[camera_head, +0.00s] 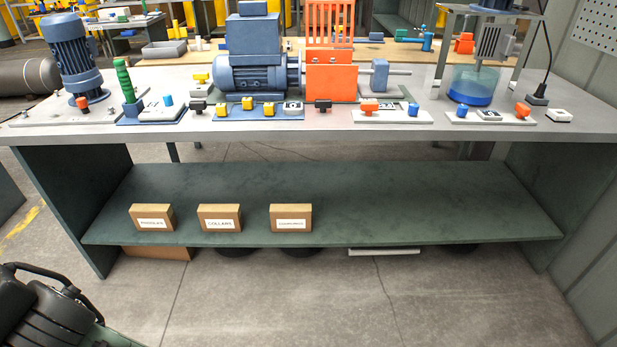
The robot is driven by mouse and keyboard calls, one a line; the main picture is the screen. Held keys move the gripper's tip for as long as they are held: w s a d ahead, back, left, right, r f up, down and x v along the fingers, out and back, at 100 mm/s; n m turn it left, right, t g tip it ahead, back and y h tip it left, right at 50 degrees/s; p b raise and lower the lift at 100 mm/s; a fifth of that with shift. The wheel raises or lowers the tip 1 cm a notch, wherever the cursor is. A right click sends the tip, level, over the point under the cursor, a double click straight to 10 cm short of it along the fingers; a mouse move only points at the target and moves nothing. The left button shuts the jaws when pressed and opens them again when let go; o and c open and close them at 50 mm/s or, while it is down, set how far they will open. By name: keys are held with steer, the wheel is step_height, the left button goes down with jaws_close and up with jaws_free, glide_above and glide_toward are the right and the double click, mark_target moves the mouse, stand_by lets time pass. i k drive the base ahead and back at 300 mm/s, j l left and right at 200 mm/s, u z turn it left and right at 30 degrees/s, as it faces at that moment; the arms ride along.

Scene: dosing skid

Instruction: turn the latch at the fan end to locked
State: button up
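A blue motor (251,75) stands on the bench with a tall blue box on top. A small black latch-like piece (197,106) sits on the bench at its left end, away from the orange guard. A second black piece (323,105) sits in front of the orange guard (331,75). I cannot tell for sure which one is the fan-end latch. The pieces are too small to read their turned positions. My gripper is not in view.
The bench (340,128) also carries a blue pump (72,60) and a blue-filled clear vessel (472,88). Several yellow, orange and blue knobs line the front. Cartons (219,218) sit on the lower shelf. A dark shape (45,315) fills the lower left. Front floor is mostly clear.

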mark_target(198, 106)
steer(key=i+j+u, duration=0.15)
steer(key=i+u, duration=0.15)
steer(key=i, duration=0.45)
steer(key=i+u, duration=0.3)
steer(key=i, duration=0.45)
